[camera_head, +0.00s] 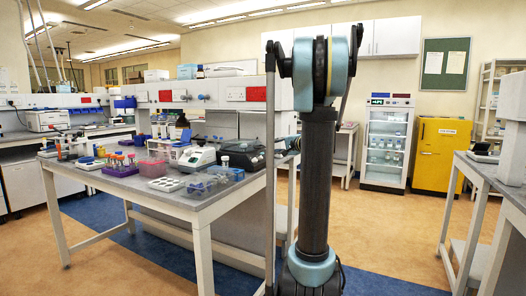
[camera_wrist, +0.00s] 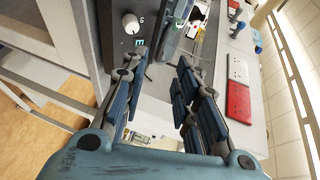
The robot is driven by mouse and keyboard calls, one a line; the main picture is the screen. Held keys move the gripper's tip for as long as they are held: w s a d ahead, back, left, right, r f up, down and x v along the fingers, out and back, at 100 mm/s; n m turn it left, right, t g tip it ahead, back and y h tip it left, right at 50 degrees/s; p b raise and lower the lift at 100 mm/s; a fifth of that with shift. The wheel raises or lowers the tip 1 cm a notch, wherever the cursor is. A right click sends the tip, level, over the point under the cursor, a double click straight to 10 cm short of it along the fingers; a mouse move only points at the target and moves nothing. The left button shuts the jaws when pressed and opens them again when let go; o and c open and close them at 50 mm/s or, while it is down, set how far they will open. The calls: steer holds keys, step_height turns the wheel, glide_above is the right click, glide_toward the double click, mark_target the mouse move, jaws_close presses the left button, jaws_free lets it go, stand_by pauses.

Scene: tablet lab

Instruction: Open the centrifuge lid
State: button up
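A low dark machine (camera_head: 243,152) stands at the right end of the table, partly hidden by my arm; it may be the centrifuge, and its lid looks down. In the wrist view, which is turned sideways, a dark housing (camera_wrist: 118,45) with a white knob and a small green display lies beyond the left finger. I cannot tell for sure that it is the same machine. My gripper (camera_wrist: 158,78) is open, with nothing between its fingers. It is apart from the dark housing. In the head view it is mostly hidden behind my arm.
The table (camera_head: 205,203) also carries a white instrument (camera_head: 197,157), a pink box (camera_head: 152,168), purple tube racks and a white plate with wells (camera_head: 166,184). A shelf with a red panel (camera_head: 257,94) runs behind it. The floor in front is clear.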

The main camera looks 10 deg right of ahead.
steer(key=x, duration=1)
jaws_close()
